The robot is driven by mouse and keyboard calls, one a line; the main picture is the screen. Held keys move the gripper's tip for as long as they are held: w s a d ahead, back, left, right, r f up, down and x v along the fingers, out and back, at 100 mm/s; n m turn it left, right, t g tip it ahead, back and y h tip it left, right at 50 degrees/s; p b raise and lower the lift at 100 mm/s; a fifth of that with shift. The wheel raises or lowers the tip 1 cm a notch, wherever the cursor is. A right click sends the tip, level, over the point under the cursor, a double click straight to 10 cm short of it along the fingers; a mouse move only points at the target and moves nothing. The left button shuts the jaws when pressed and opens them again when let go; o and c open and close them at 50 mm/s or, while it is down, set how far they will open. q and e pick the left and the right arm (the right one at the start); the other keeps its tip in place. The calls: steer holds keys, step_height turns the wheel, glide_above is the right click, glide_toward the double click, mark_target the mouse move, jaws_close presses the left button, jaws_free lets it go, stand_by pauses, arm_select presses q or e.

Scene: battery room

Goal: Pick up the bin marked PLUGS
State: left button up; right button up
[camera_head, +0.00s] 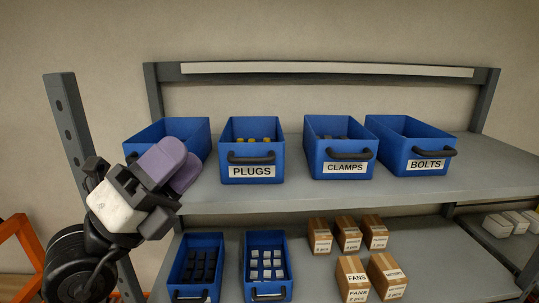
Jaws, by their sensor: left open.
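The blue bin marked PLUGS (252,150) stands on the upper shelf, left of centre, with a black handle and a white label on its front. Several yellow pieces show inside it. My left gripper (172,165) is in front of another blue bin (196,132) at the shelf's left end and hides much of that bin's front and any label there. The gripper, with purple-grey fingers, is open and left of the PLUGS bin, apart from it in the picture. My right gripper is not in view.
Blue bins marked CLAMPS (340,148) and BOLTS (410,147) stand to the right on the upper shelf (310,194). Below are two blue bins (264,267) and several small cartons (352,277). A grey upright (68,115) stands at left.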

arm_select(q)
step_height(320, 180, down, 3)
steer(key=w+n+y, duration=0.2)
steer(key=y, duration=0.1)
steer(key=n+y, duration=0.4)
steer(key=n, duration=0.1)
glide_toward(262, 162)
steer(key=shift+g, duration=0.4)
steer(key=p+x, duration=0.2)
steer(key=x, duration=0.2)
steer(key=shift+w+d+r+p, duration=0.15)
steer(key=shift+w+r+p, duration=0.15)
steer(key=shift+r+p, duration=0.1)
steer(key=p+x, duration=0.2)
steer(key=x, duration=0.2)
steer(key=shift+w+p, duration=0.15)
steer(key=shift+p, duration=0.2)
steer(key=shift+w+d+f, duration=0.1)
steer(key=shift+w+d, duration=0.2)
steer(key=shift+d, duration=0.1)
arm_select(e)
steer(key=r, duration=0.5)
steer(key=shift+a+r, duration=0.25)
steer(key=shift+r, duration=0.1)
arm_select(q)
steer(key=shift+c, duration=0.2)
jaws_close()
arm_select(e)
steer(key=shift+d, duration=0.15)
